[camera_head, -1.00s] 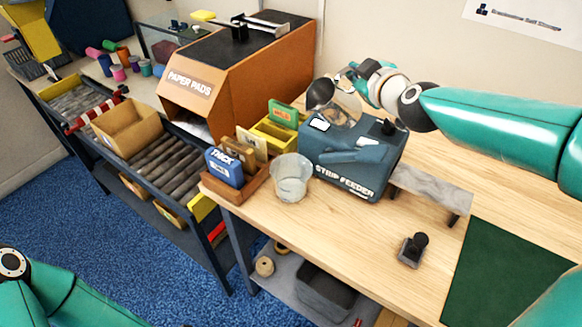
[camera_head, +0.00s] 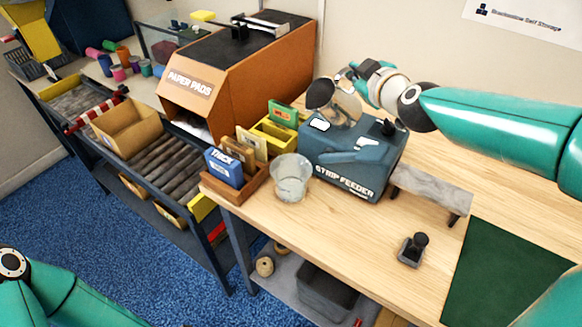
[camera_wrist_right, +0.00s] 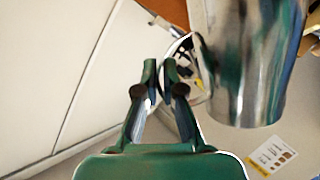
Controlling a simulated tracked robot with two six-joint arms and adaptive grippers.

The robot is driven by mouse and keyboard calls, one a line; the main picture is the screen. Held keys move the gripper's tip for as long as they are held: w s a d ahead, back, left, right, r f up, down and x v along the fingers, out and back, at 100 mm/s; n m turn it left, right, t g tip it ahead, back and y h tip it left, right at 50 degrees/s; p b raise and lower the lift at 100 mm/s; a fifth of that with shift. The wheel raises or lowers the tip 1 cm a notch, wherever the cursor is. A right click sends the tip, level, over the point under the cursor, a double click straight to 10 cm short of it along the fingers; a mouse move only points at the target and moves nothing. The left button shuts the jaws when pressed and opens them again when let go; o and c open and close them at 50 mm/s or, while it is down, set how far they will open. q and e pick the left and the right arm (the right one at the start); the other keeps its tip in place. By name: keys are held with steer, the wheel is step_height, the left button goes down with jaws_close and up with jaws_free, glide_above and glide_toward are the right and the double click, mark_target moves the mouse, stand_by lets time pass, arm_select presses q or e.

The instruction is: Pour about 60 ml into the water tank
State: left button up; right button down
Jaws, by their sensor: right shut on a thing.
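My right gripper (camera_wrist_right: 158,80) is shut on the handle (camera_wrist_right: 196,68) of a shiny metal jug (camera_wrist_right: 245,60). In the head view the right gripper (camera_head: 350,72) holds the jug (camera_head: 347,108) above the back left of the blue-grey strip feeder (camera_head: 350,158). The jug looks tilted, with a dark round end at the left. No stream of water can be made out. A pale patch (camera_head: 320,123) shows on the feeder's top left; I cannot tell whether it is the water tank's opening. A clear, tapered vessel (camera_head: 291,180) stands in front. My left gripper is outside the view.
A wooden holder (camera_head: 236,190) with a blue pack stands left of the clear vessel. The orange paper pads box (camera_head: 240,85) is behind. A grey ramp (camera_head: 433,188), a small dark stamp-like tool (camera_head: 413,248) and a green mat (camera_head: 510,265) lie right. The front table middle is clear.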

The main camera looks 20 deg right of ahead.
steer(key=shift+d, duration=0.2)
stand_by(0.4)
steer(key=shift+w+d+f+m+y+b, duration=0.15)
steer(key=shift+d+m+y+b, duration=0.2)
steer(key=shift+m+b, duration=0.2)
steer(key=d+f+m+b, duration=0.1)
steer(key=b, duration=0.2)
steer(key=d+f+m+g+y+b, duration=0.1)
steer(key=d+f+b, duration=0.1)
steer(key=b, duration=0.2)
steer(key=w+d+f+m+y+b, duration=0.1)
steer(key=f+b, duration=0.1)
steer(key=b, duration=0.1)
steer(key=shift+w+d, duration=0.1)
steer(key=shift+d, duration=0.2)
steer(key=shift+w+d+f+m+y+b, duration=0.1)
steer(key=shift+d+f+m+y+b, duration=0.15)
steer(key=shift+d+f+m+b, duration=0.45)
steer(key=shift+w+m+g+y+b, duration=0.1)
steer(key=shift+m+g+y+b, duration=0.2)
steer(key=shift+b, duration=0.15)
steer(key=shift+a, duration=0.1)
